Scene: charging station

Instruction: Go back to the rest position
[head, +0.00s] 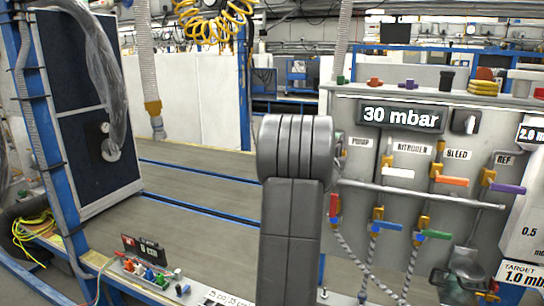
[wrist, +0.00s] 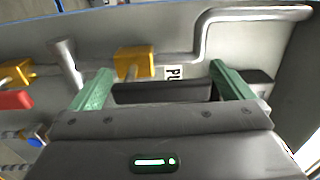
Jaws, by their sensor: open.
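I cannot tell whether the fingers touch anything. In the head view my grey arm link stands upright in the middle and my gripper does not show. The valve panel (head: 400,153) stands on the right, with a display (head: 401,116) reading 30 mbar.
A grey pipe rail (head: 420,194) crosses the panel, with a white handle (head: 424,181), an orange handle (head: 451,180) and a purple handle (head: 508,189). A red handle (head: 333,208) and hoses sit lower. The bench top (head: 200,185) left of my arm is mostly clear.

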